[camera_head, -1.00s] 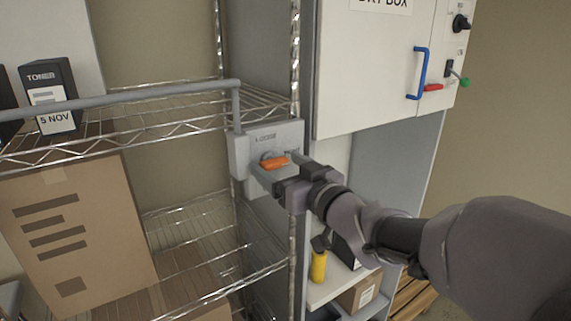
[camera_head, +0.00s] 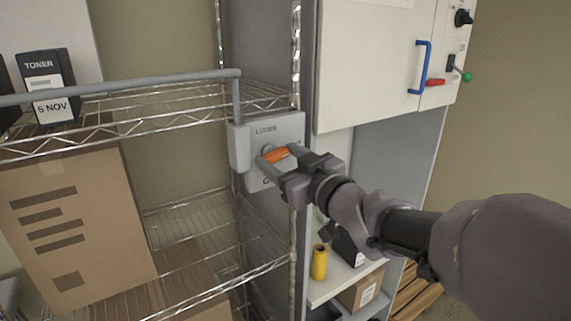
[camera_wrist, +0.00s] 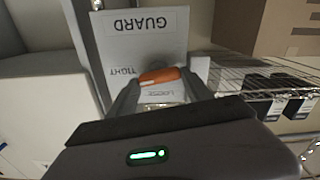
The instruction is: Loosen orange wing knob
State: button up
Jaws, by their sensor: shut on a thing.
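The orange wing knob (camera_head: 276,155) sits on a light grey panel (camera_head: 291,128) fixed at the shelf post, with the word LOOSE printed above it. My gripper (camera_head: 273,163) reaches in from the right and is shut on the knob, one finger on each side. In the wrist view the orange knob (camera_wrist: 160,76) lies between my two fingertips (camera_wrist: 160,84). That view also shows the words GUARD, TIGHT and LOOSE on the panel, upside down. The knob's base is partly hidden by the fingers.
A grey rail (camera_head: 120,91) runs from the panel along the wire shelf (camera_head: 180,110). A toner box (camera_head: 50,85) stands on that shelf, and a large carton (camera_head: 75,235) stands below. A white cabinet with a blue handle (camera_head: 420,67) is at the right. A yellow bottle (camera_head: 319,263) stands below my arm.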

jog(key=n+b, duration=0.2)
jog(key=n, duration=0.1)
jog(key=n+b, duration=0.1)
jog(key=shift+f+n+b, duration=0.25)
jog(key=shift+n+b, duration=0.05)
jog(key=n+b, duration=0.2)
jog(key=n, duration=0.1)
jog(key=shift+a+n, duration=0.1)
jog(key=shift+n, duration=0.3)
jog(key=n+b, duration=0.3)
jog(key=n, duration=0.1)
jog(key=shift+s+f, duration=0.1)
jog(key=shift+n+b, duration=0.85)
jog(key=shift+n, duration=0.85)
jog(key=o, duration=1.4)
jog(key=shift+c, duration=0.2)
jog(key=shift+s, duration=0.1)
